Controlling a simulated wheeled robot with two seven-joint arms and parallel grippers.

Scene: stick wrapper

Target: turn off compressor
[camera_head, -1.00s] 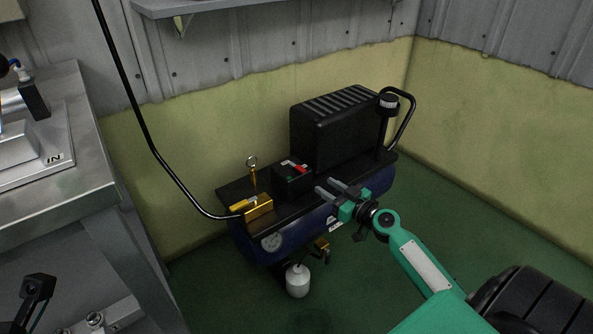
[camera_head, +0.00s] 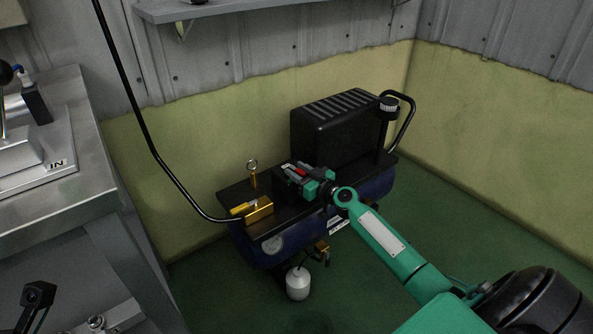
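The compressor (camera_head: 350,130) stands on the floor by the wall, with a black ribbed cover, a blue tank and a handle at its right end. A red switch (camera_head: 297,171) sits on a small black box on its top plate. My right gripper (camera_head: 289,173) is over this box, its fingers apart on either side of the red switch. I cannot tell whether they touch it. The gripper hides part of the box.
A brass valve block (camera_head: 259,209) with a yellow lever and a black hose is left of the switch box. A metal ring pin (camera_head: 253,172) stands behind it. A metal workbench (camera_head: 75,215) fills the left side. Green floor (camera_head: 440,220) is clear at right.

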